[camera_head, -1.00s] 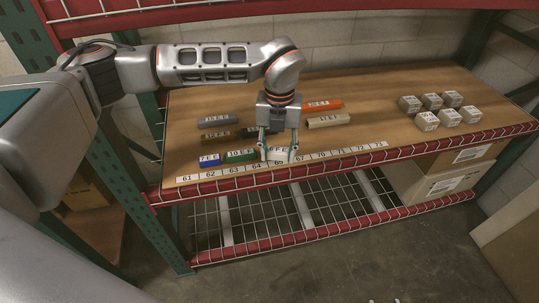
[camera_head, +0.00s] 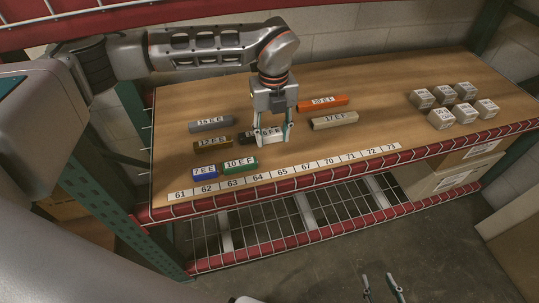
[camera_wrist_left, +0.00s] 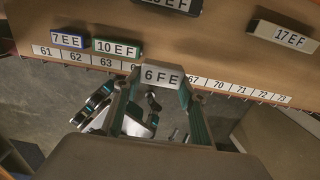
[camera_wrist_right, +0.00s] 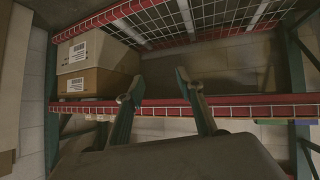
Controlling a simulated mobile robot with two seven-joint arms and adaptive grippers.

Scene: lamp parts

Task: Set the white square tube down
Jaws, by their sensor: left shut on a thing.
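Blue (camera_head: 204,172), green (camera_head: 240,164), brown (camera_head: 213,143), grey (camera_head: 211,124), orange (camera_head: 322,103) and beige (camera_head: 334,120) tubes lie around the left gripper. The number strip (camera_head: 290,172) runs along the front edge. Several small grey boxes (camera_head: 441,117) stand at the right. Bare wood lies between.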

